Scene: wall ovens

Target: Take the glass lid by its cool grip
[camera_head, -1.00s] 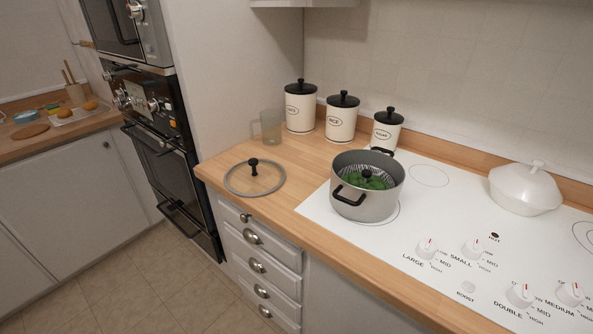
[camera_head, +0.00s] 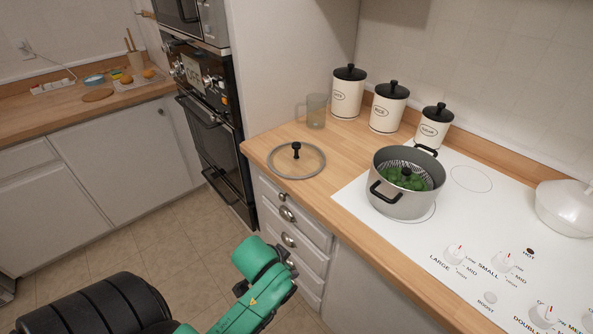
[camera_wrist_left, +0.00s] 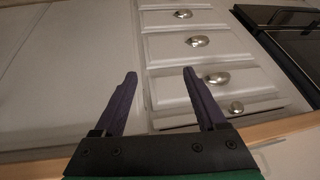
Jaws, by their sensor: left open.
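The glass lid (camera_head: 297,161) lies flat on the wooden counter, left of the hob. The lid is not in the wrist view. My right gripper is not in view.
A grey pot (camera_head: 403,184) with green food stands on the white hob (camera_head: 463,216). A glass mug (camera_head: 316,111) and three canisters stand behind the lid. The counter's front edge and drawers (camera_head: 290,213) lie between my arm and the lid.

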